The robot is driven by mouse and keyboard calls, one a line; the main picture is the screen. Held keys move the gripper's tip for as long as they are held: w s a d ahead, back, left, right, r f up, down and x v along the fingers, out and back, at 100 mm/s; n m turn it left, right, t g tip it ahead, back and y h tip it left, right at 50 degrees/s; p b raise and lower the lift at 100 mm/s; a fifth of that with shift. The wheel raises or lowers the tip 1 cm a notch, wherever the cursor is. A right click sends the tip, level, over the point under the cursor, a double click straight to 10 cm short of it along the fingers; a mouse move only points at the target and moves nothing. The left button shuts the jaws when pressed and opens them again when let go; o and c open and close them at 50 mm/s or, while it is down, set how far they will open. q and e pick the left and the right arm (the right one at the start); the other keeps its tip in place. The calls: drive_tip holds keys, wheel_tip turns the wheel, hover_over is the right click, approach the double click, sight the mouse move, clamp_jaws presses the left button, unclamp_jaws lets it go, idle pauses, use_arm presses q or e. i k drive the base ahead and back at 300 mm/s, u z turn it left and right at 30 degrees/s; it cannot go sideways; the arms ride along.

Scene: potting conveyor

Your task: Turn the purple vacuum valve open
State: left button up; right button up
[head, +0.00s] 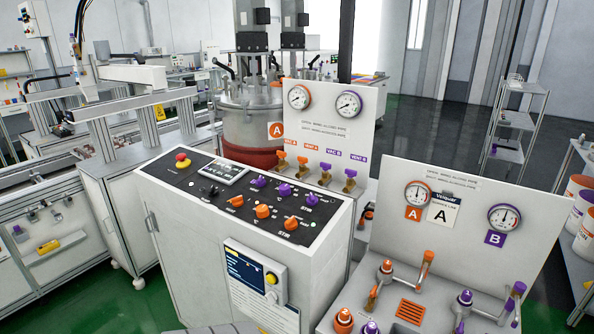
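The back panel (368,98) carries a row of small valves with two orange and two purple handles. The left purple valve (325,167) sits under a purple label that seems to read VAC B. The right purple valve (350,172) sits under a label that seems to read VENT B. Both have brass-coloured bodies. The handles are too small to tell whether either valve is open or closed. Neither of my grippers shows in the head view.
A white control console (240,225) with knobs and a red stop button (182,160) stands in front of the panel's left part. A lower gauge station (470,190) with orange and purple levers stands at right. A vessel (250,120) is behind.

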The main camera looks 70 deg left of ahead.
sight(325, 166)
drive_tip(key=k, duration=0.4)
drive_tip(key=u, duration=0.9)
